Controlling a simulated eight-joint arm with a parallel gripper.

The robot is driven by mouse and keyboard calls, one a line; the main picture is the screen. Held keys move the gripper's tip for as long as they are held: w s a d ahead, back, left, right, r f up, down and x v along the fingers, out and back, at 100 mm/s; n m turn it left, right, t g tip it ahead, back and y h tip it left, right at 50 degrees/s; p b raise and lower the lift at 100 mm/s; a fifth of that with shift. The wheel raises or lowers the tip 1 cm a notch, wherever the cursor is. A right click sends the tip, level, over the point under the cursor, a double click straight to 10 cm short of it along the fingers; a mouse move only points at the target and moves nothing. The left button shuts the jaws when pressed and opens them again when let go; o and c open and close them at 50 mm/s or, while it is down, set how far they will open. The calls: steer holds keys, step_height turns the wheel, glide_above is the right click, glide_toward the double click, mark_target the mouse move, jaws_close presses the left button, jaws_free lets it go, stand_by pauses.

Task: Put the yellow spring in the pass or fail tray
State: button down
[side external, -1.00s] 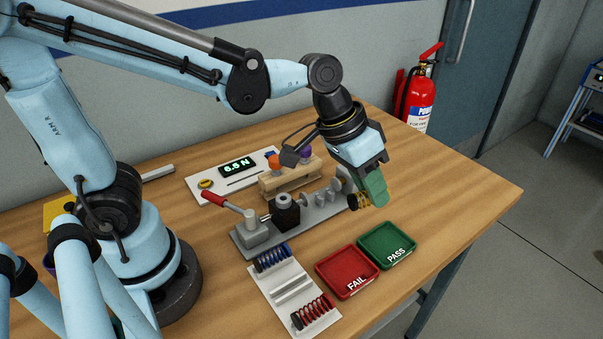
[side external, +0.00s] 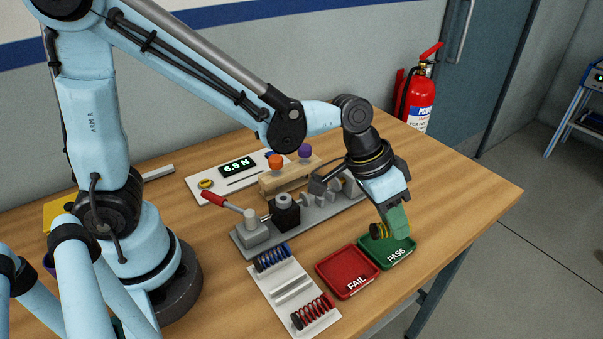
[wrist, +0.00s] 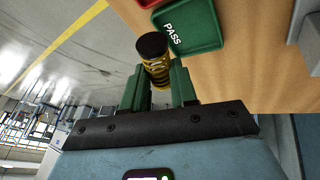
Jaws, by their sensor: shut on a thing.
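The yellow spring (side external: 380,230), with a dark end cap, is held between the green fingers of my gripper (side external: 396,226). In the wrist view the spring (wrist: 158,66) sits between the two fingertips of my gripper (wrist: 158,85), dark cap outward. In the side view my gripper is over the back part of the green PASS tray (side external: 374,259) and partly hides it. I cannot tell whether the spring touches the tray. The PASS tray (wrist: 195,25) is also at the top of the wrist view. The red FAIL tray (side external: 345,270) is empty, left of it.
A white rack (side external: 282,298) holds a blue spring (side external: 272,259) and a red spring (side external: 314,311). A grey test fixture (side external: 320,215) with a red-handled lever stands behind the trays. A display (side external: 237,167) reads 6.5 N. The table's right side is clear.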

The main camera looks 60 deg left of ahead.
mark_target(392, 246)
steer(key=shift+w+a+f, duration=0.95)
steer(key=shift+w+f, duration=0.05)
steer(key=shift+w, duration=0.2)
steer(key=shift+f, duration=1.95)
steer(key=shift+f, duration=0.6)
steer(key=c, duration=0.9)
jaws_free()
steer(key=shift+r, duration=0.3)
steer(key=v, duration=1.3)
steer(key=shift+s+a+r+n+t+y, duration=0.2)
steer(key=shift+s+a+n+t+y, duration=0.7)
steer(key=shift+a, duration=0.9)
steer(key=shift+s+a+r+n+t+y, duration=0.2)
steer(key=shift+s+a+n+t+y, duration=0.25)
steer(key=shift+s+a, duration=1.1)
steer(key=shift+s+a+r+n+t+y, duration=0.15)
steer(key=shift+s+a+n+t+y, duration=0.6)
steer(key=shift+a, duration=1.25)
steer(key=shift+s, duration=0.1)
